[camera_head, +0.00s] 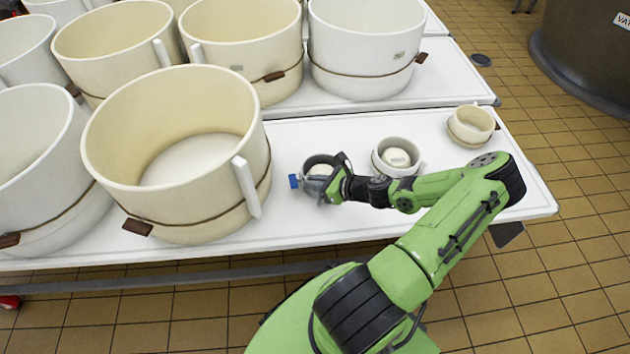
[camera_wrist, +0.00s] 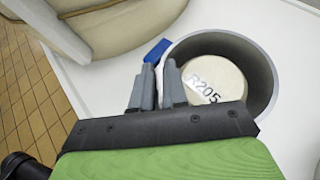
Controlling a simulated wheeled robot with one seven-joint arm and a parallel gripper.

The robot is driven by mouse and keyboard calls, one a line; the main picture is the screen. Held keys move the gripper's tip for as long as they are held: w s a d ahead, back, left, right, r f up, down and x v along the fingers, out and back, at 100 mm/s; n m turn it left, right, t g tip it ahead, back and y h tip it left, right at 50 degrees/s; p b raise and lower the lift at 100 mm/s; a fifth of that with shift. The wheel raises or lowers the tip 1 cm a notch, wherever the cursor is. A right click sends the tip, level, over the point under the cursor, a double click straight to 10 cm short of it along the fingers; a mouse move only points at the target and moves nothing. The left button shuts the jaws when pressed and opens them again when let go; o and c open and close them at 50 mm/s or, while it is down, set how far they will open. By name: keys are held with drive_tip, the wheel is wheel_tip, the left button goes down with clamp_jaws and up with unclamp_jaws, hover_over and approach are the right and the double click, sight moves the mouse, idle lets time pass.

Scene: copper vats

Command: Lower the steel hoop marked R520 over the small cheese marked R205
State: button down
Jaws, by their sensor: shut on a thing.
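The small cheese marked R205 (camera_wrist: 213,80) is a pale round block, its label readable in the wrist view. A grey steel hoop (camera_wrist: 263,68) stands around it, with a gap on the right side; I cannot read its mark. In the head view the hoop (camera_head: 318,158) shows beside the large cream vat, with the cheese (camera_head: 321,170) inside, partly covered by my gripper. My gripper (camera_wrist: 159,68) is shut on the hoop at its near-left wall, by a blue tab (camera_wrist: 157,50). I cannot tell whether the hoop's bottom touches the table.
A large cream vat (camera_head: 180,200) stands close on the left. Several more vats stand behind.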

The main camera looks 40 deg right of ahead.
drive_tip(key=shift+f, duration=0.5)
idle(0.4)
drive_tip(key=c, duration=1.1)
unclamp_jaws()
drive_tip(key=shift+f, duration=0.1)
wheel_tip(320, 180, up, 7)
drive_tip(key=p, duration=0.7)
drive_tip(key=shift+p, duration=0.3)
